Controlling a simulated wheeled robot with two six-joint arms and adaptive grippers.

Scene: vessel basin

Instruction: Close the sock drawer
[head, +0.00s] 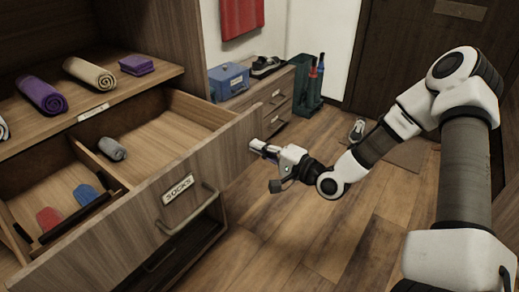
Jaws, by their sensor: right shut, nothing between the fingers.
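The sock drawer (151,201) is pulled well out of the wooden cabinet. Its front carries a label reading SOCKS (178,189) and a bar handle (188,212). Inside, a grey rolled sock (112,148) lies in one compartment, and a red item (49,218) and a blue item (86,194) lie in another. My right gripper (262,149) is shut and empty. It is at the right end of the drawer front, near its upper corner; I cannot tell whether it touches. My left gripper is not in view.
A shelf above the drawer holds a purple roll (41,95), a beige roll (90,74) and a folded purple cloth (136,64). A low cabinet (272,100) with a blue box (229,81) and a green stand (309,93) are behind.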

